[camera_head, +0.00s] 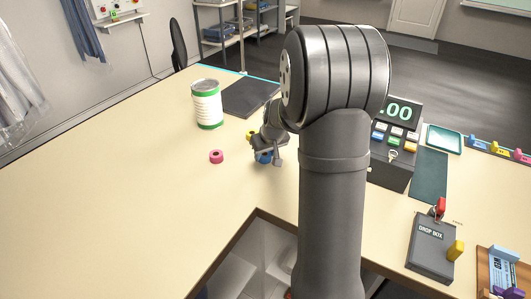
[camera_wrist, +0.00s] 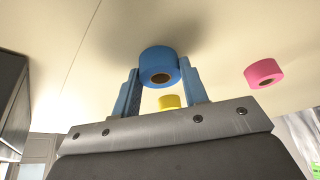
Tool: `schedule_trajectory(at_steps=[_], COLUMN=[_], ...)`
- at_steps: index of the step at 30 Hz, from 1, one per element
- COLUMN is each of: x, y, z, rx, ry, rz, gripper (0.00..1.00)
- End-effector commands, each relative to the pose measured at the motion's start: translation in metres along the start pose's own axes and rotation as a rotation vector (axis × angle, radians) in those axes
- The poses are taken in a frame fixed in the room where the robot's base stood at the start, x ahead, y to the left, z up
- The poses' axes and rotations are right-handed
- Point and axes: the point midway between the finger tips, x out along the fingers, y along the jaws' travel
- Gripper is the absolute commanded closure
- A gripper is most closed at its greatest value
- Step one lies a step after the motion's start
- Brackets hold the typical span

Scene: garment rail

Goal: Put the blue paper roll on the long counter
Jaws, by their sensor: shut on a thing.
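The blue paper roll (camera_wrist: 158,62) is between the two fingers of my gripper (camera_wrist: 160,88) in the wrist view. In the head view a small part of the blue roll (camera_head: 263,157) shows beneath my gripper (camera_head: 268,146), which is low over the cream counter (camera_head: 130,170). My gripper is shut on the roll. I cannot tell whether the roll touches the counter top. A pink roll (camera_head: 216,156) sits on the counter left of my gripper. A yellow roll (camera_head: 250,135) is close behind it, partly hidden.
A green-and-white can (camera_head: 207,104) stands behind the pink roll, beside a dark mat (camera_head: 250,97). A register (camera_head: 396,140) and a grey drop box (camera_head: 433,246) stand right of my arm. The counter's left part is clear. My arm hides the middle.

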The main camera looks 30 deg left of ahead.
Motion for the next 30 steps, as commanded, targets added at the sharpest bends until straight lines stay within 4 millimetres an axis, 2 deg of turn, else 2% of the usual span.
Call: schedule_trajectory(at_steps=[8,9,12,23,26,30], x=[0.003,0.002,0.002,-0.003,-0.015,-0.041], y=[0.000,0.000,0.000,0.000,0.000,0.000], z=[0.001,0.001,0.001,-0.001,-0.001,-0.001], rx=[0.000,0.000,0.000,0.000,0.000,0.000], ry=[-0.001,0.000,0.000,0.002,0.002,0.004], rz=[-0.001,0.000,0.000,0.000,0.000,0.000], gripper=[0.82,0.54,0.38,0.38,0.38,0.38])
